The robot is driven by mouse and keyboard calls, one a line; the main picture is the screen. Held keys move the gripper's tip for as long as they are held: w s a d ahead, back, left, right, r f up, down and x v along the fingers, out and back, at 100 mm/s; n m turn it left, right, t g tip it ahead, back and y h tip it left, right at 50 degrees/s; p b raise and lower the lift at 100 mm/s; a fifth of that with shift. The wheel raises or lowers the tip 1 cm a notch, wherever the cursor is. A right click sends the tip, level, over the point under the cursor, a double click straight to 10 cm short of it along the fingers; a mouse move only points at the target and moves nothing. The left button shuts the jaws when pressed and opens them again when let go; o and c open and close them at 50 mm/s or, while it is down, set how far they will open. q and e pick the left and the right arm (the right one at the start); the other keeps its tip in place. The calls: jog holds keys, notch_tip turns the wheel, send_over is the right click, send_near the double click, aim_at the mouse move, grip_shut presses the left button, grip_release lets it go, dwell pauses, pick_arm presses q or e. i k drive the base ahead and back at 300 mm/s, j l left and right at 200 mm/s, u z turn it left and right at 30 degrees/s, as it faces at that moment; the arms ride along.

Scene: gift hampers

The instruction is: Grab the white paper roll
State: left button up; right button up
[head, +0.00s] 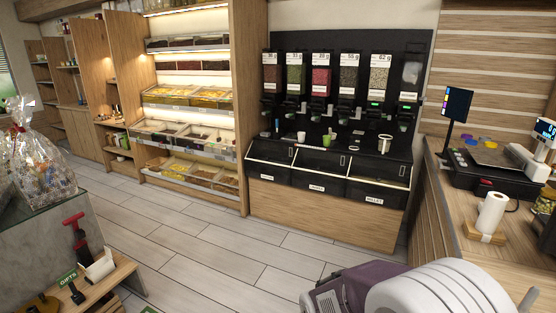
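The white paper roll (491,212) stands upright on a small wooden holder (484,234). It is on the wooden counter (447,190) at the right of the head view. No gripper fingers show in this view, so I cannot see where either gripper is relative to the roll.
Behind the roll are a black scale (490,170) and a dark screen (457,104). Jars (545,201) stand to its right. A dispenser unit (330,200) stands at the back. A wrapped hamper (38,160) is at left. The tiled floor (200,235) between is clear.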

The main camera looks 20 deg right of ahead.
aim_at(495, 203)
jog(key=i+l+z, duration=0.25)
jog(key=z, duration=0.2)
jog(key=i+l+z, duration=0.1)
jog(key=i+z, duration=0.8)
jog(key=i+j+z, duration=0.1)
jog(key=i+z, duration=0.2)
jog(key=z, duration=0.2)
jog(key=i+j+z, duration=0.25)
jog(key=z, duration=0.2)
jog(key=i+j+z, duration=0.45)
jog(key=k+l, duration=0.05)
jog(key=k, duration=0.05)
